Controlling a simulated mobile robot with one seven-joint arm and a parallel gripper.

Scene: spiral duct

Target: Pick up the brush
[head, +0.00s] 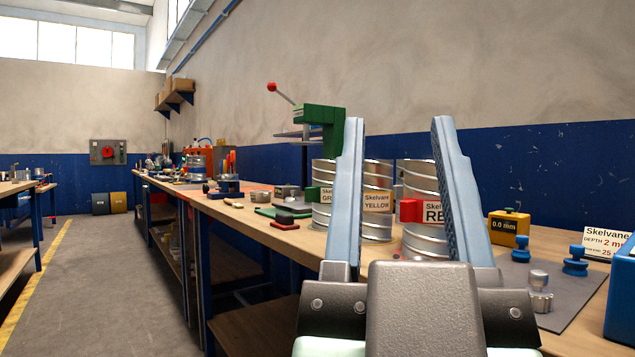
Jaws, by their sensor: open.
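My gripper (398,122) is in the foreground, with its two long grey fingers pointing up and away and spread wide apart. Nothing is between the fingertips. I cannot make out the brush for certain. A small item with a pale wooden end (233,204) lies near the front edge of the workbench (245,222), left of my gripper. A small dark red piece (284,226) lies at the bench edge nearer to me. Either is too small to identify.
Ribbed metal duct cylinders labelled YELLOW (377,202) and RED (420,235) stand behind my fingers. A green press (322,120) rises behind them. A yellow gauge (508,228) and blue-knobbed pieces (575,262) are at right. The aisle floor (110,285) at left is clear.

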